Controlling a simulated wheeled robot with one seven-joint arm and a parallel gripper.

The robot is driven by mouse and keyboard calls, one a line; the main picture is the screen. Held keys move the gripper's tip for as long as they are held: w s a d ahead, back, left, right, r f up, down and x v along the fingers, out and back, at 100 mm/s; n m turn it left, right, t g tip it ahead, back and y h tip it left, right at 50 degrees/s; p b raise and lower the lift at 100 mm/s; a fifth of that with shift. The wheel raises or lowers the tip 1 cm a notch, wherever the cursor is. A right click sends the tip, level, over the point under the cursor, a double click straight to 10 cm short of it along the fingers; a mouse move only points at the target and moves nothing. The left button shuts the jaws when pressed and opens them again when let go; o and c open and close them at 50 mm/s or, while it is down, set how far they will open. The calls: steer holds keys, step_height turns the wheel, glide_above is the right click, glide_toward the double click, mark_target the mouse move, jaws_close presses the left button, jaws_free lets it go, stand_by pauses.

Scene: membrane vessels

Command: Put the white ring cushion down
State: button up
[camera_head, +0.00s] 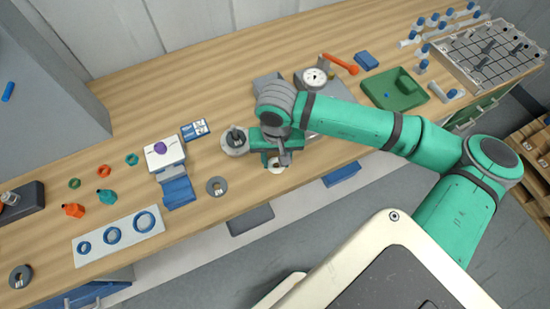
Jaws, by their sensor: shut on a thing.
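The white ring cushion (277,167) shows as a small pale ring with a dark centre, just below my gripper near the front edge of the bench. My gripper (274,158) points down and is shut on the ring. The wrist and green hand hide the ring's upper part and most of the fingers. I cannot tell whether the ring touches the bench top or hangs just above it.
A round grey holder (234,144) stands close left of my gripper. A grey ring (217,186) lies further left, near a white-and-blue device (165,154). A round dial (314,78) and an orange-handled tool (341,64) are behind. Bare wood (225,220) lies in front left.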

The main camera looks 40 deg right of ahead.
steer(key=shift+s+d+f, duration=0.15)
steer(key=o, duration=1)
steer(key=shift+r, duration=0.45)
step_height(320, 180, up, 12)
steer(key=shift+f, duration=0.25)
